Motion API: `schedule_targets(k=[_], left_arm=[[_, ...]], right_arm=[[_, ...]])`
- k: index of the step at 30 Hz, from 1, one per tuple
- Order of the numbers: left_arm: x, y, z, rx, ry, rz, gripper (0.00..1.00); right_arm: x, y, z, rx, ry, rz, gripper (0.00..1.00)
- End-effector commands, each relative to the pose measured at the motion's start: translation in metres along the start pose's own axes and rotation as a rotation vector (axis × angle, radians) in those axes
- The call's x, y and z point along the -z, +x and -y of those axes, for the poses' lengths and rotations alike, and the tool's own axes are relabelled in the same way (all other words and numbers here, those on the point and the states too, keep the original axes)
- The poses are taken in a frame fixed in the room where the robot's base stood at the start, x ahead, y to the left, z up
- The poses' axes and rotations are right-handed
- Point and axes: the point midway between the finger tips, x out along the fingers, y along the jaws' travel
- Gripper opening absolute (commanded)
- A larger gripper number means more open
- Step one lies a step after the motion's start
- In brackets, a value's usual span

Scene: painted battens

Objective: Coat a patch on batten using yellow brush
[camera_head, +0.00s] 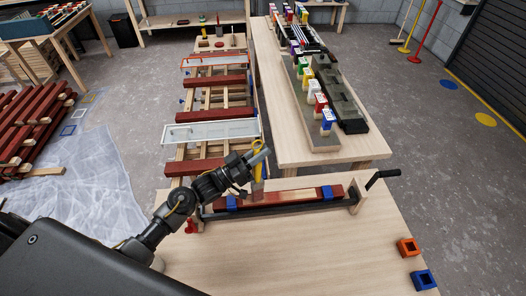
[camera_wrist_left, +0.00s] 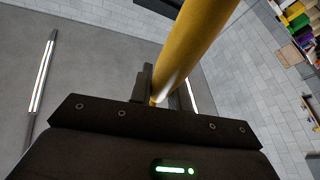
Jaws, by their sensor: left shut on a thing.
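My left gripper (camera_head: 257,157) is shut on the yellow brush (camera_head: 258,172), whose handle points up between the fingers. In the left wrist view the yellow handle (camera_wrist_left: 195,50) rises from between the dark fingers. The brush's lower end is over the batten (camera_head: 294,196) in the head view; I cannot tell whether it touches. The batten is mostly dark red, lies lengthwise on the near table and has blue blocks around it near both ends. My right gripper is not in view.
The batten's holder has a dark crank handle (camera_head: 382,174) at its right end. An orange square block (camera_head: 408,247) and a blue one (camera_head: 424,279) sit at the table's right edge. Colored items and dark trays stand on the table behind. The near tabletop is mostly clear.

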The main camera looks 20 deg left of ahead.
Motion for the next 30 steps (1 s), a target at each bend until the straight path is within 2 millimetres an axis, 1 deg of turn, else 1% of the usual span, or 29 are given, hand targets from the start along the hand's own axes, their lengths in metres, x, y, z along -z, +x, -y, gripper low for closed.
schedule_targets(k=[9, 19, 27, 30], left_arm=[[0.01, -0.024, 0.008, 0.002, 0.0, 0.003, 0.0], [0.012, -0.03, 0.01, 0.002, 0.0, 0.004, 0.0], [0.023, -0.049, 0.015, 0.003, 0.001, 0.005, 0.0], [0.026, -0.053, 0.017, 0.001, 0.0, 0.003, 0.0]], right_arm=[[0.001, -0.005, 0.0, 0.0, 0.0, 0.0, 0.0], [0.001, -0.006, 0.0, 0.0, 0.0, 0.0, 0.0], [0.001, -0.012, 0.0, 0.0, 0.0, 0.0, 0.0], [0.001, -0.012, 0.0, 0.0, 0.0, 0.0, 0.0]])
